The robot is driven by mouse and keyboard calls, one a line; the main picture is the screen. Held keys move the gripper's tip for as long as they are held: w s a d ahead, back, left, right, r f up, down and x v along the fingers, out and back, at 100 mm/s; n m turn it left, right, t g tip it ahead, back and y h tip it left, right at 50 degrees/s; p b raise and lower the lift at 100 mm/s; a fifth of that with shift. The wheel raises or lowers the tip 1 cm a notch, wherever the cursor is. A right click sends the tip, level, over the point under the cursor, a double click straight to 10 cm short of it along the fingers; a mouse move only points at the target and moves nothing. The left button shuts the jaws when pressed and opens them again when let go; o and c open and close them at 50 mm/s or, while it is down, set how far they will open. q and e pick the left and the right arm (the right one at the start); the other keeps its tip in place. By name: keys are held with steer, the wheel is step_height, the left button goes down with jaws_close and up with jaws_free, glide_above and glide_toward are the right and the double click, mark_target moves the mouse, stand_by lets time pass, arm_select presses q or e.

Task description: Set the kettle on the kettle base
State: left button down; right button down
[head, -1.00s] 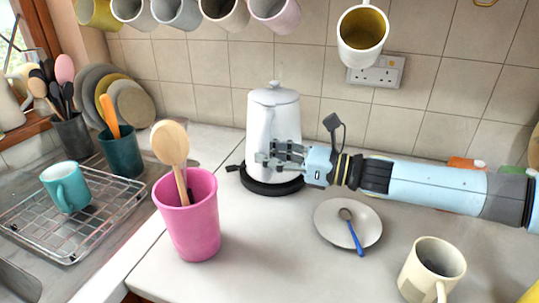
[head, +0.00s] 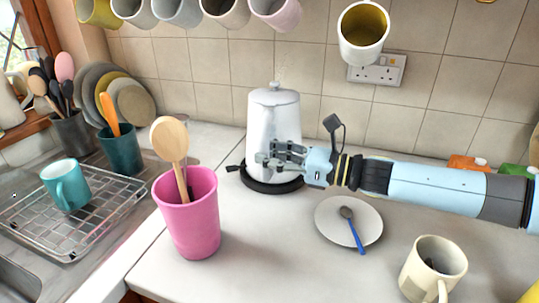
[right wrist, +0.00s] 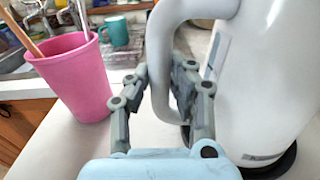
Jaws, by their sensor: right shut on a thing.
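The white kettle (head: 272,125) stands upright at the back of the counter in the head view. It appears to rest on the round black kettle base (head: 270,187), whose rim shows below it. My right gripper (head: 268,155) comes in from the right, in front of the kettle. In the right wrist view the gripper's fingers (right wrist: 157,92) are shut around the kettle's white handle (right wrist: 160,60), and the black base (right wrist: 275,165) shows at the kettle's foot. Whether the kettle is fully seated cannot be told. My left gripper is not in view.
A pink pot (head: 190,225) with wooden spoons stands left of the kettle. A saucer (head: 335,232) with a blue-handled spoon lies in front of my right arm, and a cream mug (head: 432,270) at the front right. Several mugs hang above, one mug (head: 363,35) near the socket.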

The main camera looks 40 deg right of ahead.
steer(key=shift+f, duration=0.1)
steer(key=c, duration=1.5)
jaws_free()
steer(key=shift+f+p+v, duration=0.2)
steer(key=shift+p+v, duration=2.9)
steer(key=shift+v, duration=2.45)
